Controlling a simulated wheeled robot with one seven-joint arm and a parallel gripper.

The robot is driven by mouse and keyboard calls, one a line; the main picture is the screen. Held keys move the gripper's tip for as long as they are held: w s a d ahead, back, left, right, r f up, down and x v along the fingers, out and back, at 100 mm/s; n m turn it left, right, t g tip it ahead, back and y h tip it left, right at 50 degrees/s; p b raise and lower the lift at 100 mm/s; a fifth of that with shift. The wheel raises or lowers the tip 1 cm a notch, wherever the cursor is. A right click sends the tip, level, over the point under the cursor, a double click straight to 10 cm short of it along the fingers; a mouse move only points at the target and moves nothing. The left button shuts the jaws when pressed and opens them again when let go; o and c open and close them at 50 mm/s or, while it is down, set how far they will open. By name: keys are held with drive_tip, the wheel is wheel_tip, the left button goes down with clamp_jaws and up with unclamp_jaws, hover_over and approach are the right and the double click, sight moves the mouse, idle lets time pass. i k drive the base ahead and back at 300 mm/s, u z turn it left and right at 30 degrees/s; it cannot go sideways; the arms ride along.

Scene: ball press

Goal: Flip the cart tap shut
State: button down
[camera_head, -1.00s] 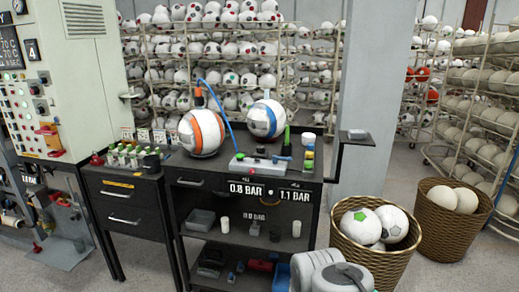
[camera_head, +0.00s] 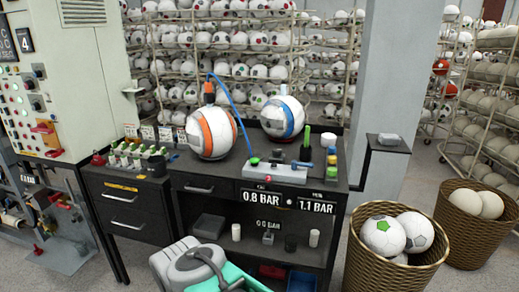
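The black cart (camera_head: 215,185) stands in the middle, with a grey fitting box (camera_head: 278,173) on its top. The box carries a green round part (camera_head: 254,161), a red button (camera_head: 268,178) and a small blue handle-like part (camera_head: 302,164). Which part is the tap, and whether it is open, is too small to tell. A blue hose (camera_head: 236,108) runs from the orange-topped fitting above the orange-striped ball (camera_head: 211,132) down to the box. My pale grey and teal arm shows at the bottom, in front of the cart's lower shelves; its fingertips are not visible.
A blue-striped ball (camera_head: 283,118) stands behind the box. A green bottle-like thing (camera_head: 306,138) and stacked coloured rings (camera_head: 332,165) stand to the right. A wicker basket of balls (camera_head: 395,268) is on the floor at right. A control cabinet (camera_head: 75,80) stands left.

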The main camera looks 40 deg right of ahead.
sight(294, 164)
drive_tip(key=z, duration=0.1)
drive_tip(key=i, duration=0.85)
drive_tip(key=z, duration=0.9)
drive_tip(key=i, duration=0.45)
drive_tip(key=z, duration=0.35)
